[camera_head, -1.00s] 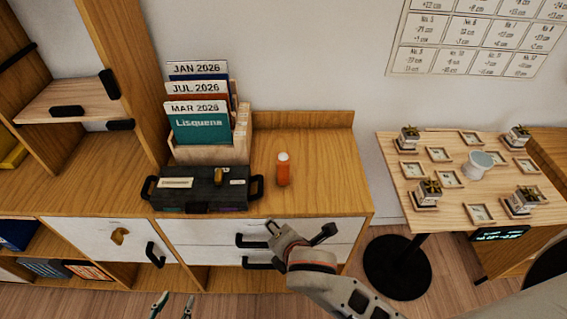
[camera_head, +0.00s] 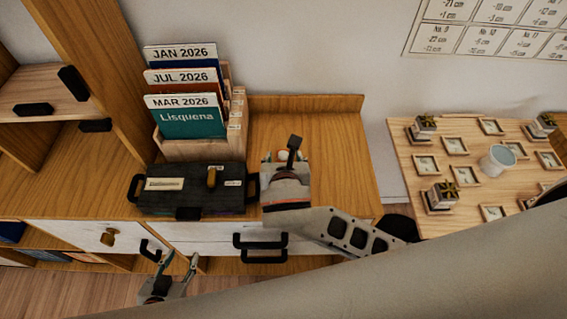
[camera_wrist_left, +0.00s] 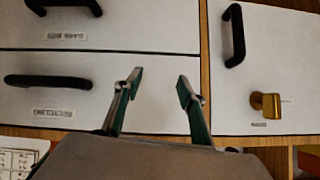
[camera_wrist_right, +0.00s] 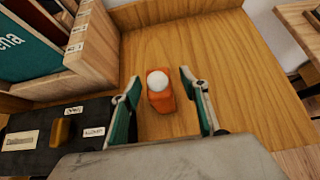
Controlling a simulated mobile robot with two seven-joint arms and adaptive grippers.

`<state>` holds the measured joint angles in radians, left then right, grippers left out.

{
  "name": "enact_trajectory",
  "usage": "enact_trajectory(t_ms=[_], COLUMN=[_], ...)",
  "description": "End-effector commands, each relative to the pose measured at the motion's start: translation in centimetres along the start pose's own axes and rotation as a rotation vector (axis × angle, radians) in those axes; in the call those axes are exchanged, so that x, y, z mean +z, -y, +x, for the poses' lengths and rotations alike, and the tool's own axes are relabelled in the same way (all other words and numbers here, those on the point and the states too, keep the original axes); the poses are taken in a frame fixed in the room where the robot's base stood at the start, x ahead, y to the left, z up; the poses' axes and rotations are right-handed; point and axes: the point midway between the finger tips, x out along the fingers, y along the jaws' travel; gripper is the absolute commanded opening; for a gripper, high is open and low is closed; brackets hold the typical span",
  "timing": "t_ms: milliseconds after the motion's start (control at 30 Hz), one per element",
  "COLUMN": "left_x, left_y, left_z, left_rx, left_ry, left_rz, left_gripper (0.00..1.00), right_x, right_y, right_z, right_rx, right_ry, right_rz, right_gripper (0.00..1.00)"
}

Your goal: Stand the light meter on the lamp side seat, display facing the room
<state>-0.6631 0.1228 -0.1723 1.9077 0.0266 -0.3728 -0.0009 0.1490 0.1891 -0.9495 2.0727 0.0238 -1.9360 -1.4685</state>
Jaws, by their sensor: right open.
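My left gripper (camera_head: 181,264) is open and empty in front of the cabinet drawers. I cannot tell which spot is the lamp side seat; no display is visible.
A dark toolbox (camera_head: 190,200) stands left of the right gripper, with a wooden file holder (camera_head: 195,148) behind it. The cabinet top (camera_head: 340,150) is clear at right.

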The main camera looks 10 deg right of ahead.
Motion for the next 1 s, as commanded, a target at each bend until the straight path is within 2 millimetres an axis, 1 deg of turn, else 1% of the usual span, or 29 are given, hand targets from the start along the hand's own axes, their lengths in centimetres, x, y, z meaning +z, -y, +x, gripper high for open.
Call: enact_trajectory(t_ms=[167,333,467,667,700,767,800,833,1000], left_x=[0.2,-0.3,-1.0,-1.4,-1.4,-1.4,-1.3,-1.2,-1.0], left_y=[0.1,0.3,0.4,0.2,0.2,0.1,0.1,0.1,0.0], left_z=[-0.1,0.1,0.3,0.5,0.5,0.4,0.4,0.4,0.2], left_rx=[0.000,-0.002,-0.004,-0.006,-0.006,-0.006,-0.006,-0.005,-0.004], left_ry=[0.002,-0.006,-0.016,-0.023,-0.023,-0.022,-0.021,-0.020,-0.015], left_rz=[0.006,0.006,0.004,-0.006,-0.008,-0.010,-0.011,-0.011,-0.010], left_gripper=[0.40,0.40,0.40,0.40,0.40,0.40,0.40,0.40,0.40], right_x=[0.0,-0.1,-0.1,-0.1,-0.1,-0.1,-0.1,-0.1,-0.1], right_y=[0.0,-0.1,-0.1,-0.1,-0.1,-0.1,-0.1,-0.1,-0.1], right_z=[2.4,4.5,5.1,5.1,5.1,5.1,5.1,5.1,5.1], right_rx=[-0.003,-0.001,0.001,0.001,0.001,0.001,0.001,0.001,0.001], right_ry=[0.002,0.001,0.000,0.000,0.000,0.000,0.000,0.000,0.001], right_rz=[-0.003,-0.001,0.001,0.001,0.001,0.001,0.001,0.001,0.002], right_gripper=[0.44,0.44,0.44,0.44,0.34,0.18,0.08,0.00,0.00])
